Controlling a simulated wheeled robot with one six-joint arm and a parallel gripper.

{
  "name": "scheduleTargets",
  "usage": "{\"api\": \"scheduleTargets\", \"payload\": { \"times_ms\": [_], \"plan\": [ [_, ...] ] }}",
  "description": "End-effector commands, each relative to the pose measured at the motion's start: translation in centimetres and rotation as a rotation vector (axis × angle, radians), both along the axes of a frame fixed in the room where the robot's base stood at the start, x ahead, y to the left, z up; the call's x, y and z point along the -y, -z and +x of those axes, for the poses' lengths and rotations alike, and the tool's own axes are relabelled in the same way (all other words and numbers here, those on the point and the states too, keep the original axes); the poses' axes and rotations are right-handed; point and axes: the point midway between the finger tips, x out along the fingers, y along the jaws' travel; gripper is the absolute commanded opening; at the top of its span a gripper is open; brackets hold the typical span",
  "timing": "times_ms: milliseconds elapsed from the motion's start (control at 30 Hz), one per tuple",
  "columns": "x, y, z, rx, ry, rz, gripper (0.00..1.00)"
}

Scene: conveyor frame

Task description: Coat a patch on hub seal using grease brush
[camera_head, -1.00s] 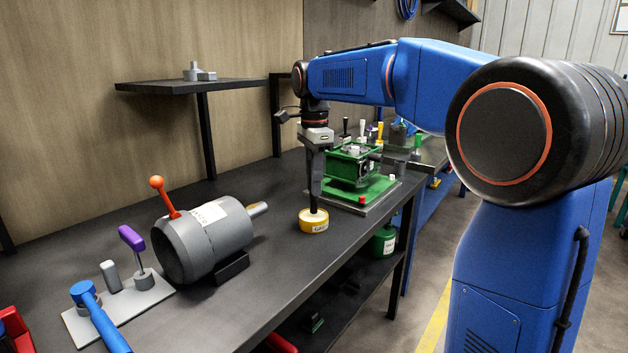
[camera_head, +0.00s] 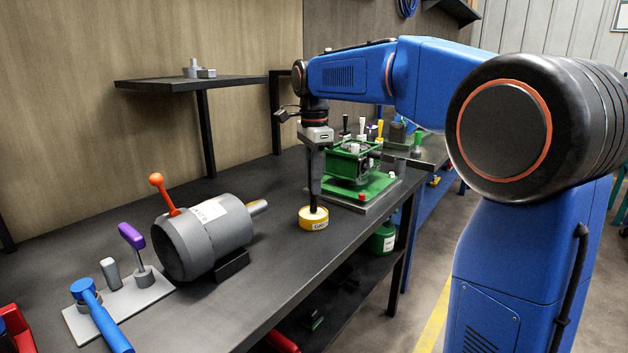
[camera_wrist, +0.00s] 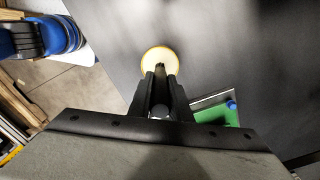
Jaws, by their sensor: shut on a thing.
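A yellow grease tin (camera_head: 313,223) with a white label stands on the dark bench, right of the grey motor; it also shows in the wrist view (camera_wrist: 147,57). My gripper (camera_head: 316,188) points straight down over the tin. It is shut on a dark, slim tool, which I take to be the grease brush (camera_head: 313,208). The brush's lower end is at the tin's top; whether it touches the grease is hard to tell. In the wrist view my gripper's fingers (camera_wrist: 160,82) cover most of the brush. I cannot make out the hub seal for certain.
The grey motor (camera_head: 205,238) has an orange-knobbed lever and a shaft facing right. A green fixture (camera_head: 350,165) stands close behind my gripper. A tool plate (camera_head: 153,293) with a purple-handled tool and a blue hammer (camera_head: 100,318) lies front left. The bench's front edge is near.

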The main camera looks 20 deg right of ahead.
Motion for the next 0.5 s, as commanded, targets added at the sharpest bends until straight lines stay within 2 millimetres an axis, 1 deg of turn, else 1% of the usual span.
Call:
{"api": "scheduleTargets", "payload": {
  "times_ms": [500],
  "plan": [
    [0.00,0.50,-0.01,0.000,0.000,0.000,0.00]
  ]
}}
